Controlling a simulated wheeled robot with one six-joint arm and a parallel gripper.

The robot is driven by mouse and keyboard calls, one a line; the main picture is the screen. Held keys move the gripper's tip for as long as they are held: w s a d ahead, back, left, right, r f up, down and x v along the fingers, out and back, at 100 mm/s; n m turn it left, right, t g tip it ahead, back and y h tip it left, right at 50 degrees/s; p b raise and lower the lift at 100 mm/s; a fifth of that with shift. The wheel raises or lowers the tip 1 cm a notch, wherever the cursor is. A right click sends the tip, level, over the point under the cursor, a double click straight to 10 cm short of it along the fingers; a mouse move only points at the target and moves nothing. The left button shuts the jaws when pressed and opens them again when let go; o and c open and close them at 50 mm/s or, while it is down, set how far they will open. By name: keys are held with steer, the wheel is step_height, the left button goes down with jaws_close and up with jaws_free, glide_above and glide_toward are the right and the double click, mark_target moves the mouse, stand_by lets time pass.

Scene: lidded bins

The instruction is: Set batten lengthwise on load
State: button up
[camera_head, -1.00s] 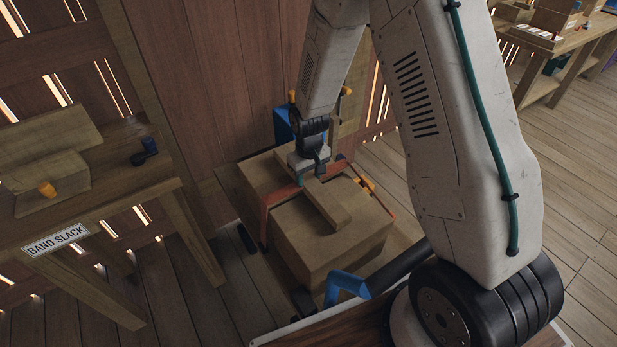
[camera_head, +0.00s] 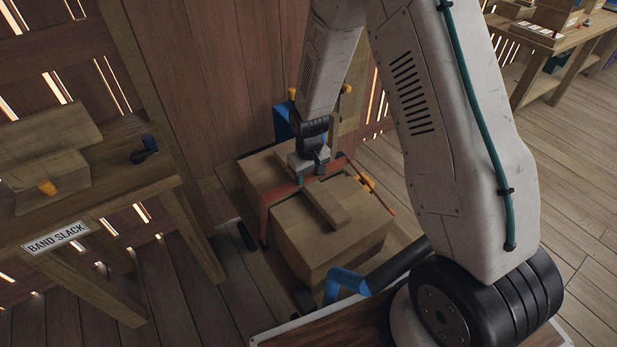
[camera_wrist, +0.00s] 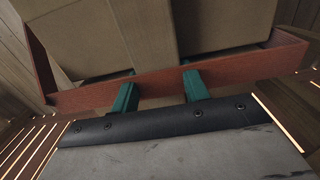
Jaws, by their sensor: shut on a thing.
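In the wrist view the green fingers (camera_wrist: 160,90) stand either side of the batten (camera_wrist: 148,30). The red band (camera_wrist: 190,83) crosses in front of the batten there, hiding part of it.
A wooden wall is close behind the load. A blue part (camera_head: 345,283) is near its front. Another table (camera_head: 560,45) stands at back right.

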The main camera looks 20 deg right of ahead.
steer(key=o, duration=1.2)
step_height(320, 180, up, 8)
steer(key=shift+f, duration=0.1)
steer(key=shift+s, duration=0.35)
steer(key=s+g, duration=0.1)
steer(key=s, duration=0.1)
steer(key=s+r+g, duration=0.1)
steer(key=s, duration=0.1)
steer(key=shift+s+d+r, duration=0.1)
steer(key=shift+s+d, duration=0.1)
steer(key=shift+s, duration=0.05)
steer(key=s+d+r+t, duration=0.1)
steer(key=s+r, duration=0.7)
steer(key=r, duration=0.1)
steer(key=s+r+m+t, duration=0.1)
steer(key=s+r, duration=0.7)
steer(key=r, duration=0.1)
steer(key=s+d+r+m+t, duration=0.1)
steer(key=s+r, duration=0.7)
steer(key=r, duration=0.1)
steer(key=shift+s+d, duration=0.3)
steer(key=shift+s, duration=0.05)
